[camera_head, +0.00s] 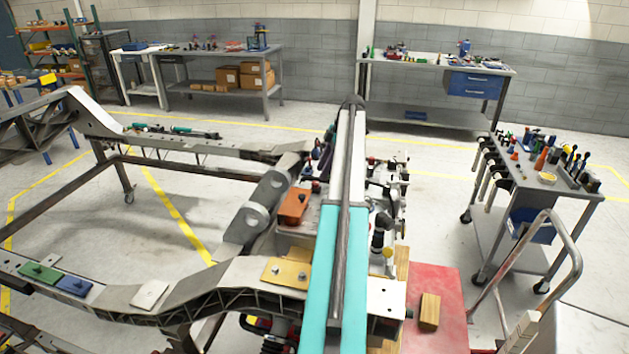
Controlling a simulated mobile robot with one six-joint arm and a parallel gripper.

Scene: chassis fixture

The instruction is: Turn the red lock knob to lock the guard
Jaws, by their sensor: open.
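My arm (337,255), turquoise and grey, runs up the middle of the head view and covers part of the fixture. My gripper cannot be made out; the far end of the arm shows no clear fingers. The chassis fixture (330,212) stands behind and beside the arm, crowded with clamps and small fittings. A small red part (316,187) shows just left of the arm. I cannot tell whether it is the red lock knob. The guard cannot be picked out clearly, and its lock state does not show.
A long metal chassis frame (205,290) fills the left and front. An orange block (293,206) sits on the fixture. A red platform (447,300) with a wooden block (429,311) lies right. A tool cart (543,190) stands farther right. Open floor lies behind the fixture.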

